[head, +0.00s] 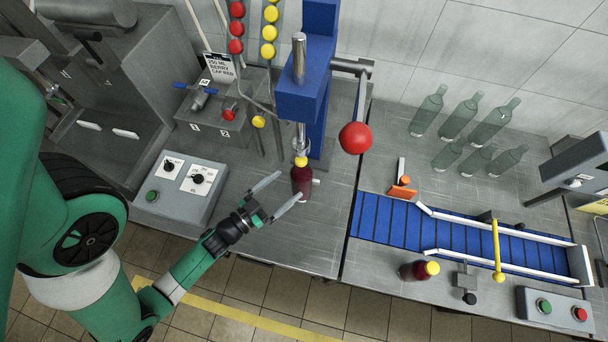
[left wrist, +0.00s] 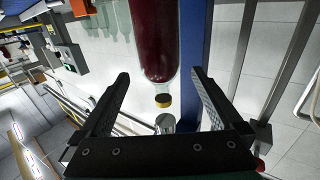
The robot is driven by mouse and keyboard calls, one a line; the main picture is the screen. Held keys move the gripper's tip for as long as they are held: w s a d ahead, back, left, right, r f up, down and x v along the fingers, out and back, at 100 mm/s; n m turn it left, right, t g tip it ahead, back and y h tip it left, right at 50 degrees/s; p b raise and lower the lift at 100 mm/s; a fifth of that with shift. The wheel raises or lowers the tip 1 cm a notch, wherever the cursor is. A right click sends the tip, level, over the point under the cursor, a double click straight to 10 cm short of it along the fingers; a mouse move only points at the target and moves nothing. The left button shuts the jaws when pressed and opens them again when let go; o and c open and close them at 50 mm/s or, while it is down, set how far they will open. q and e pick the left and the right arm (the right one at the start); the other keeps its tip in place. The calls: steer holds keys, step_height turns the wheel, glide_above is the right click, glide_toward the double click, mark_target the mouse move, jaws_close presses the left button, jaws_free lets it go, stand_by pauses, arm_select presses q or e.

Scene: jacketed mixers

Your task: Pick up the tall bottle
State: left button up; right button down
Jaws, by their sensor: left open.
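A dark red filled bottle (head: 302,184) with a yellow cap (head: 301,161) stands upright under the spindle of the blue press. My left gripper (head: 291,186) is open at this bottle, one finger on each side in the picture. In the left wrist view the bottle (left wrist: 155,40) appears upside down between the open fingers, apart from both; its yellow cap (left wrist: 163,101) shows near the spindle tip. A second dark red bottle (head: 412,271) with a yellow cap is by the conveyor's front edge. Which is taller is hard to tell. My right gripper is not in view.
The blue press (head: 303,100) rises just behind the bottle, with a red ball handle (head: 355,138) to the right. A blue conveyor (head: 400,222) with white rails runs right. Several empty glass bottles (head: 458,118) stand at the back right. A control box (head: 180,188) is at left.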

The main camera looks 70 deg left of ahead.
mark_target(293, 181)
arm_select(q)
steer(key=b+x, duration=0.1)
steer(key=x, duration=0.3)
steer(key=shift+w+f, duration=0.1)
steer(key=shift+w, duration=0.1)
steer(key=shift+b+x, duration=0.4)
steer(key=shift+x, duration=2.35)
steer(key=shift+s+f, duration=0.1)
jaws_close()
